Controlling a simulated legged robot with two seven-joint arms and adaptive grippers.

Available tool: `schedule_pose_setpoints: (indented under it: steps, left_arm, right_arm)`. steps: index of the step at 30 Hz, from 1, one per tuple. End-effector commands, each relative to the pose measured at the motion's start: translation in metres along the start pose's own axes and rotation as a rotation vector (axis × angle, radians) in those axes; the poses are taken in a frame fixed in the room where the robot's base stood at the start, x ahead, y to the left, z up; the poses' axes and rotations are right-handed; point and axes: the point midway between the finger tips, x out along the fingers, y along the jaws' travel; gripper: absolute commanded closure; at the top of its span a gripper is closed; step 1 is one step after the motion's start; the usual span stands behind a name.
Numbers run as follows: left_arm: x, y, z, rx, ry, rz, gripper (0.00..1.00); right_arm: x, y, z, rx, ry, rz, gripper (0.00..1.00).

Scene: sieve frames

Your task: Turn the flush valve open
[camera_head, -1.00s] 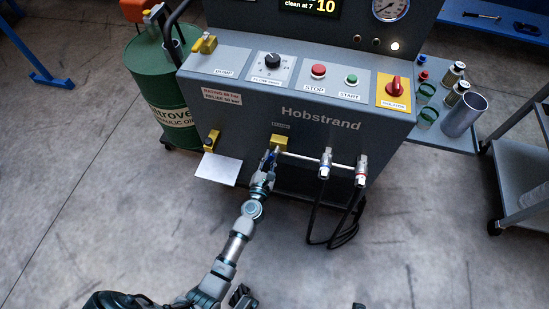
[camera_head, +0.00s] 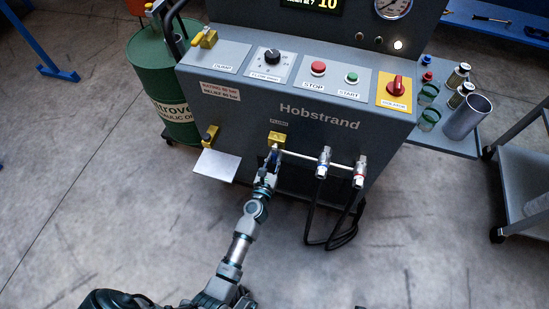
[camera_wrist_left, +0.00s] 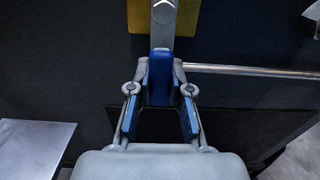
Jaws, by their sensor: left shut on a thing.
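The flush valve is a yellow block (camera_head: 277,139) on the front of the grey Hobstrand panel, under a small label. Its lever with a blue grip (camera_head: 273,156) hangs down from the block. My left gripper (camera_head: 270,168) is at the lever from below. In the left wrist view, the blue grip (camera_wrist_left: 160,80) stands between the two fingers of my left gripper (camera_wrist_left: 160,88), and the fingertips close on its sides. The yellow block (camera_wrist_left: 138,16) is cut off at the top there. My right gripper is out of view.
A metal pipe (camera_head: 305,157) with two hose couplings (camera_head: 323,161) runs right of the valve, black hoses (camera_head: 320,238) hanging below. A pale plate (camera_head: 217,165) juts out at left under another yellow valve (camera_head: 210,134). A green drum (camera_head: 165,85) stands left, a cart (camera_head: 525,185) right.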

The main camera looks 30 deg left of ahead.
Motion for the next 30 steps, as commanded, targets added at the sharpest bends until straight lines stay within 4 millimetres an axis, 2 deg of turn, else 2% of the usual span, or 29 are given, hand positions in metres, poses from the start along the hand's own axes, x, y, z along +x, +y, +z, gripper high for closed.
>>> schedule_pose_setpoints:
  steps: [1, 7, 8, 10, 11, 22, 26, 30]
  left_arm:
    - [-0.003, -0.002, -0.008, -0.006, 0.013, -0.003, 1.0]
    - [-0.003, -0.003, -0.008, -0.008, 0.013, -0.004, 1.0]
    - [-0.003, -0.003, -0.008, -0.008, 0.013, -0.004, 0.76]
    - [-0.002, -0.003, -0.007, -0.007, 0.012, -0.004, 0.59]
    - [-0.002, -0.002, -0.006, -0.007, 0.011, -0.004, 0.54]
    - [-0.007, -0.001, -0.003, -0.004, 0.004, -0.002, 0.54]
    - [-0.027, -0.001, -0.003, -0.003, 0.005, -0.003, 0.54]
    - [-0.059, -0.002, -0.004, -0.006, 0.007, -0.002, 0.54]
  right_arm:
    - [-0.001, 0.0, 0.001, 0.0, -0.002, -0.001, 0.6]
    - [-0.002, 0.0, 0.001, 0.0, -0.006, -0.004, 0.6]
    - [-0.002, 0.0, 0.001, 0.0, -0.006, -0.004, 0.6]
    - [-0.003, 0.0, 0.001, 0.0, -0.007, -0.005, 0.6]
    - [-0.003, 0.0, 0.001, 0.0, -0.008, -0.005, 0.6]
    - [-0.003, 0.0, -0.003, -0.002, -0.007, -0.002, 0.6]
    - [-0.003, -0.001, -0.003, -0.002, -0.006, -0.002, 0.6]
    - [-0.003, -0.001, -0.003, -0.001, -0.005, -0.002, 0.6]
